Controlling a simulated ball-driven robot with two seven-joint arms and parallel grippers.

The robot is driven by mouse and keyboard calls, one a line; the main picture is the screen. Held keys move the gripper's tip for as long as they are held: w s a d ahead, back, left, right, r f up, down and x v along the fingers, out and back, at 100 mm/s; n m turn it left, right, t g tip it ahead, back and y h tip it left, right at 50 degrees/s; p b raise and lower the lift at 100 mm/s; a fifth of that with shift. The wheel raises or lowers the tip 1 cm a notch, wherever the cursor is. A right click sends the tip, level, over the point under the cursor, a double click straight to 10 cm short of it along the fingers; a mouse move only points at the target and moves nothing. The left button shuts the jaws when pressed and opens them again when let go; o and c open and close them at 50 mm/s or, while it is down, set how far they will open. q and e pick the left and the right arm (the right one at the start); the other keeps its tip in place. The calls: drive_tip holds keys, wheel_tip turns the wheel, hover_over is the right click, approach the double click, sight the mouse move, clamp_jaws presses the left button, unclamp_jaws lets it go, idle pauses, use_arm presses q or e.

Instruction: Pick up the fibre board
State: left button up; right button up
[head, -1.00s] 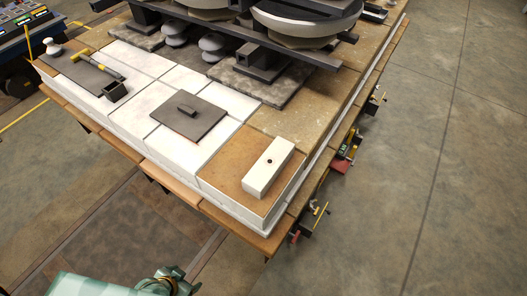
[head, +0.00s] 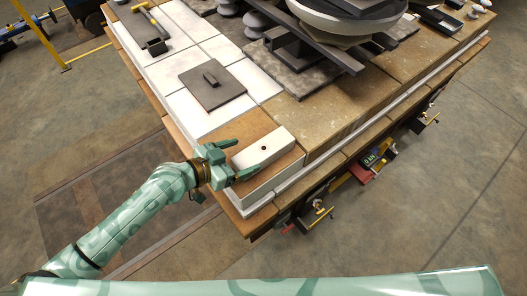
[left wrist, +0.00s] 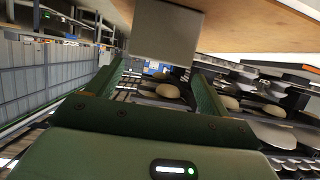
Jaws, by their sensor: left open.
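The pale block with a small dark hole in its top, which I take to be the fibre board (head: 272,146), lies on a tan patch at the near corner of the deck. My left gripper (head: 249,156) is open at the block's near left end, one finger along each side. In the left wrist view the block's grey-looking end (left wrist: 165,34) is ahead of the open gripper (left wrist: 155,82), toward the top between the fingers. I cannot tell if a finger touches it. My right gripper is not in view.
A dark plate with a small raised handle (head: 212,84) lies on the white tiles behind the block. Large stacked discs (head: 340,18) and dark beams stand at the back. Clamps (head: 318,215) stick out below the right deck edge.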

sight(266, 147)
use_arm(q)
drive_tip(key=x, duration=0.6)
drive_tip(key=shift+s+d+b, duration=0.1)
drive_tip(key=shift+d+b, duration=0.25)
drive_tip(key=shift+d, duration=0.05)
drive_tip(key=shift+r, duration=0.1)
drive_tip(key=shift+a, duration=0.1)
drive_tip(key=shift+c, duration=0.3)
drive_tip(key=c, duration=1)
drive_tip(key=shift+c, duration=0.4)
drive_tip(key=shift+r, duration=0.15)
